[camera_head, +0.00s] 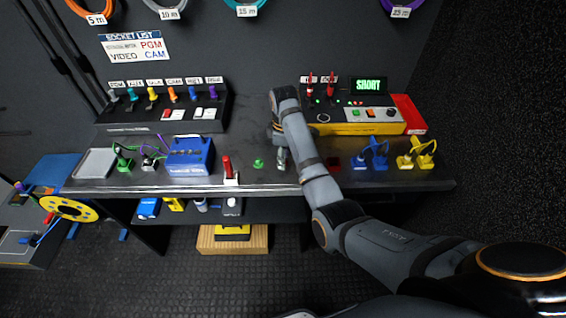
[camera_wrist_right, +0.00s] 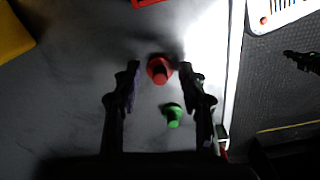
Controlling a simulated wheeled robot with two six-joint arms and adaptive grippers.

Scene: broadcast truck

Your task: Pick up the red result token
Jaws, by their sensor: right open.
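The red result token (camera_wrist_right: 159,69) stands on the dark bench top and shows in the right wrist view, between the fingertips of my right gripper (camera_wrist_right: 160,75). The jaws are open, one finger on each side, with gaps between them and the token. I cannot tell how far above the bench the fingertips are. In the head view my right gripper (camera_head: 281,158) points down over the front part of the bench, and I cannot make out the red token there. My left gripper is not in view.
A green token (camera_wrist_right: 173,115) stands close to the red one; in the head view it (camera_head: 258,164) is left of my gripper. A dark red piece (camera_head: 333,163) lies right of my arm. A red plug (camera_head: 227,166) stands left. A yellow-fronted console (camera_head: 352,129) is behind.

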